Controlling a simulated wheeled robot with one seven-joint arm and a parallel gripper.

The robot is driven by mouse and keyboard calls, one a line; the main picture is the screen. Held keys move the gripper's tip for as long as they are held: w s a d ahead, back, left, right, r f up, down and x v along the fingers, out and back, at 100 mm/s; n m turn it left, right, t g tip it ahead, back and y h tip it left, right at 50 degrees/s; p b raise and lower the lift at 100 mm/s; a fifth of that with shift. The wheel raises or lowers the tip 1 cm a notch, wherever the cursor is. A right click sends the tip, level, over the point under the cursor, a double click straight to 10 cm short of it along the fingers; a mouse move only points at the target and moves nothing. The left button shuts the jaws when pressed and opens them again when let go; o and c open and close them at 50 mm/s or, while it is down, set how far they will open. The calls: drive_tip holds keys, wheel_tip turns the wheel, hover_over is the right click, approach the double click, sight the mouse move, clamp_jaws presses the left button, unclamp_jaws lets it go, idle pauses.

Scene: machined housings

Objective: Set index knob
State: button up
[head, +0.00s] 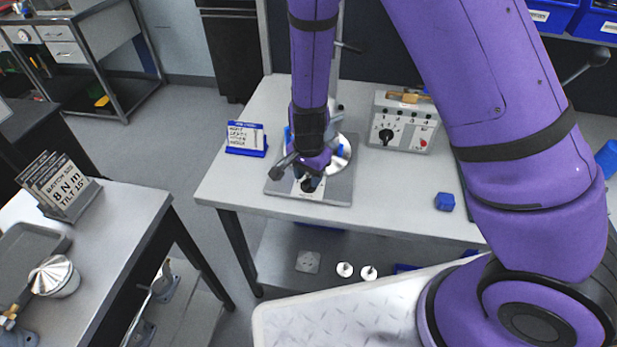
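A small black knob (308,185) with a white label stands near the plate's front edge. My gripper (308,177) points down over this knob; my wrist hides much of the fixture. I cannot tell whether its fingers touch the knob or are open or shut. A grey control box (403,122) at the back right has a black pointer knob (386,137), printed numbers and a red button (423,142). The pointer's exact setting is too small to read.
A blue card holder (246,150) stands left of the plate, and a blue block (445,202) lies to the right. A left bench carries a sign reading "BATCH SIZE 8 N m TILT 45" (64,189), a grey tray (22,268) and a silver part (55,277).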

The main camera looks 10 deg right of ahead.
drive_tip(key=shift+f, duration=0.7)
clamp_jaws()
